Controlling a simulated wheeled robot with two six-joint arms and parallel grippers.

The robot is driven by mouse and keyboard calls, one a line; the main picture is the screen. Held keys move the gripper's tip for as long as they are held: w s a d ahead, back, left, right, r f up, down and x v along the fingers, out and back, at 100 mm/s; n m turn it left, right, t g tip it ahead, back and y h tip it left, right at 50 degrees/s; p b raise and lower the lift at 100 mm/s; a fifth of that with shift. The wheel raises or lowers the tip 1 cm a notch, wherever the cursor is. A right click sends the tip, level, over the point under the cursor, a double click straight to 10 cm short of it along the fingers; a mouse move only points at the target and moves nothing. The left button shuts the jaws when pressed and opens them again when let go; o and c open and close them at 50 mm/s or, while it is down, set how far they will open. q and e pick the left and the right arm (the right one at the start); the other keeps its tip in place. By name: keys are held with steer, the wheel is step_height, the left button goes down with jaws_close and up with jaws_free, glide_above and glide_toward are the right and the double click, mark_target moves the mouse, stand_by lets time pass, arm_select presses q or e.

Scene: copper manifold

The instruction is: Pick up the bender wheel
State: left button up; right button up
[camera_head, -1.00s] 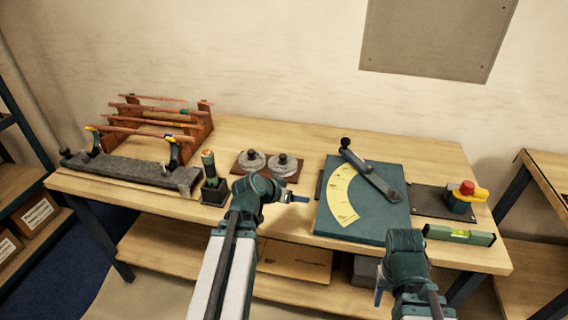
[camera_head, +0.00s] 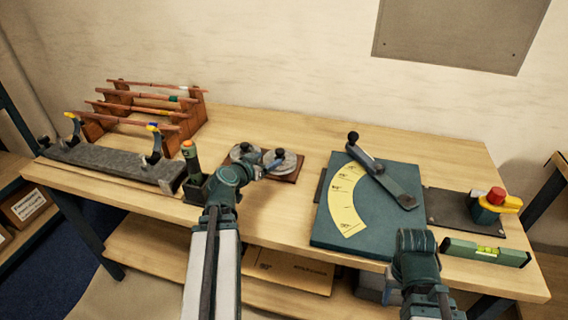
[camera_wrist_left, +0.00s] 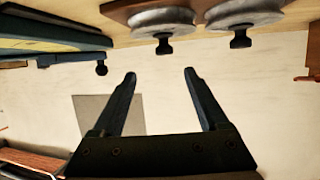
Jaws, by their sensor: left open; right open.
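Two grey bender wheels with dark knobs sit side by side on a brown board (camera_head: 291,179): a left wheel (camera_head: 243,151) and a right wheel (camera_head: 290,160). My left gripper (camera_head: 268,160) is open and empty in front of them, overlapping the right wheel's near side. In the left wrist view, which looks upside down, the open fingers (camera_wrist_left: 159,74) line up with one wheel (camera_wrist_left: 163,20) and its knob; the other wheel (camera_wrist_left: 243,15) is off to the right. No contact shows. My right gripper (camera_head: 388,292) is open, low at the bench's front edge, mostly hidden.
A teal bending plate (camera_head: 330,230) with yellow scale and lever stands right of the wheels. A green-handled tool in a holder (camera_head: 195,188) is close left. A pipe rack (camera_head: 190,110), a level (camera_head: 486,252) and a red-button box (camera_head: 490,208) are farther out.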

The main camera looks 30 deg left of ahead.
mark_target(279, 153)
arm_select(q)
steer(key=shift+w+a+f, duration=0.15)
steer(key=shift+w+f, duration=0.3)
steer(key=shift+w, duration=0.05)
arm_select(e)
steer(key=shift+w+f, duration=0.3)
steer(key=shift+f, duration=0.15)
arm_select(q)
steer(key=b+x, duration=0.3)
steer(key=x, duration=0.4)
steer(key=shift+w+a+f, duration=0.1)
steer(key=shift+w+f, duration=0.1)
steer(key=shift+w, duration=0.45)
steer(key=shift+a+b+x, duration=0.15)
steer(key=shift+b+x, duration=0.4)
steer(key=shift+x, duration=0.75)
steer(key=shift+a+b+x, duration=0.15)
steer(key=shift+b+x, duration=0.35)
steer(key=shift+x, duration=0.85)
steer(key=shift+s, duration=0.15)
arm_select(e)
step_height(279, 153, down, 5)
steer(key=shift+r, duration=0.15)
arm_select(q)
jaws_close()
